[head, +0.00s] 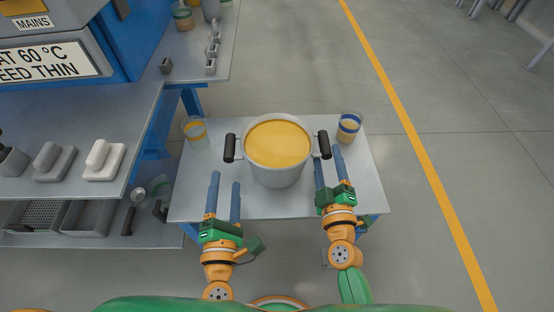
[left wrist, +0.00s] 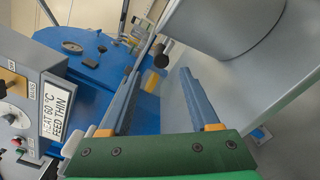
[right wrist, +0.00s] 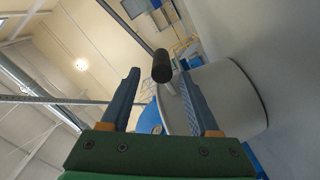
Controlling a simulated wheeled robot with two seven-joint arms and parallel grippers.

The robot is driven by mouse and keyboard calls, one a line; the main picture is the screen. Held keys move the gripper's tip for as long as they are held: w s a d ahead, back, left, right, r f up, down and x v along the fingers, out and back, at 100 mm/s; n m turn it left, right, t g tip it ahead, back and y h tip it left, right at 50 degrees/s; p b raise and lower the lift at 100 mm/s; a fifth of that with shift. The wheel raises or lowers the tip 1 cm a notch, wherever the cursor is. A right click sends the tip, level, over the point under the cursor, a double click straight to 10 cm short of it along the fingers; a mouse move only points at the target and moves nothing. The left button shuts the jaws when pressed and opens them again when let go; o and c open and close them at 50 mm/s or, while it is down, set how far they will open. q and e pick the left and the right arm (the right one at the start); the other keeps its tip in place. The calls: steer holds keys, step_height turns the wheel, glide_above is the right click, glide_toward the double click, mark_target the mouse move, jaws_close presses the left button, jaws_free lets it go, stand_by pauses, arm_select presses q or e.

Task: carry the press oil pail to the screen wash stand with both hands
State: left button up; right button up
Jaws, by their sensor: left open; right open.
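The press oil pail (head: 277,168) is a grey pot full of yellow-orange liquid, upright on a small grey-topped table (head: 240,207). It has black handles at left (head: 230,148) and right (head: 324,145). My left gripper (head: 225,180) is open and empty, in front of the left handle. My right gripper (head: 328,157) is open, its fingertips close to the right handle. The right wrist view shows this handle (right wrist: 161,66) between the fingertips; I cannot tell whether they touch. The pail's wall (left wrist: 225,30) fills the upper right of the left wrist view. I cannot identify the screen wash stand.
A grey workbench (head: 70,115) with a blue machine is at left. Open floor (head: 440,110) with a yellow line lies right.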

steer(key=s, duration=0.7)
steer(key=shift+s+d, duration=0.25)
steer(key=shift+s, duration=0.1)
arm_select(q)
step_height(320, 180, up, 8)
steer(key=p, duration=0.8)
arm_select(e)
step_height(320, 180, up, 8)
steer(key=shift+r, duration=0.1)
arm_select(q)
steer(key=shift+r, duration=0.1)
step_height(320, 180, up, 9)
steer(key=p, duration=0.9)
arm_select(e)
step_height(320, 180, up, 8)
